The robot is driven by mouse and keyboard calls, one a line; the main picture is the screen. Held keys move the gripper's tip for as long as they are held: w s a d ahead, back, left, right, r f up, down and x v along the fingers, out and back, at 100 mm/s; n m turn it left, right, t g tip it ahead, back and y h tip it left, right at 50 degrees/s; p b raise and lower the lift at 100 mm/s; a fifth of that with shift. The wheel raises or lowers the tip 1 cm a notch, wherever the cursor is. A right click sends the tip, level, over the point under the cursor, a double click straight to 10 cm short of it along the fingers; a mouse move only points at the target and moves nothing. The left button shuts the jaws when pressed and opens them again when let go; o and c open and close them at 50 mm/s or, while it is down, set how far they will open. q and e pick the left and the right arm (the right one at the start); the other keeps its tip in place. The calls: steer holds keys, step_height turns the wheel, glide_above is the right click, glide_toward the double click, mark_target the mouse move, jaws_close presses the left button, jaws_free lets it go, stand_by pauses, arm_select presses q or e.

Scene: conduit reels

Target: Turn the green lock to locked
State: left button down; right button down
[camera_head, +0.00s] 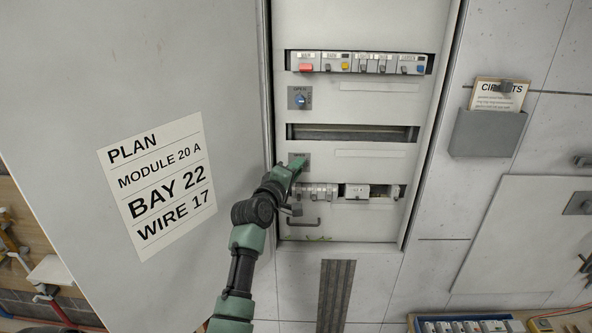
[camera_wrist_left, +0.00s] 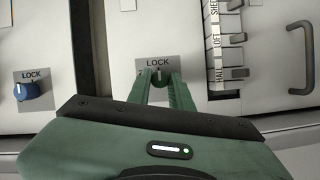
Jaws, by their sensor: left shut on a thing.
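The green lock (camera_wrist_left: 160,80) is a small round knob with a pale mark, on a grey plate (camera_wrist_left: 143,68) lettered LOCK, in the left wrist view. The pale mark points roughly up toward the word LOCK there. My left gripper (camera_wrist_left: 161,84) is shut on the knob, one finger on each side, partly covering it. In the head view my left gripper (camera_head: 295,166) reaches up to the same plate (camera_head: 303,157) on the open cabinet's panel and hides the knob. My right gripper is not in view.
A blue lock knob (camera_head: 300,101) sits above on its own plate. A row of grey switches (camera_head: 318,191) and a handle (camera_head: 302,223) lie close below the gripper. The large cabinet door (camera_head: 60,90) with a plan sheet (camera_head: 160,185) stands at the left.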

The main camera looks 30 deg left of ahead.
arm_select(q)
steer(key=c, duration=1.3)
jaws_free()
steer(key=shift+s+d+r+b, duration=0.1)
steer(key=shift+s+d+b, duration=0.25)
steer(key=shift+s, duration=0.9)
steer(key=shift+s+d+r+b, duration=0.1)
steer(key=shift+s+b, duration=0.5)
steer(key=shift+s, duration=0.7)
steer(key=shift+s+d+b, duration=0.25)
steer(key=shift+s+b, duration=0.2)
steer(key=shift+s, duration=0.8)
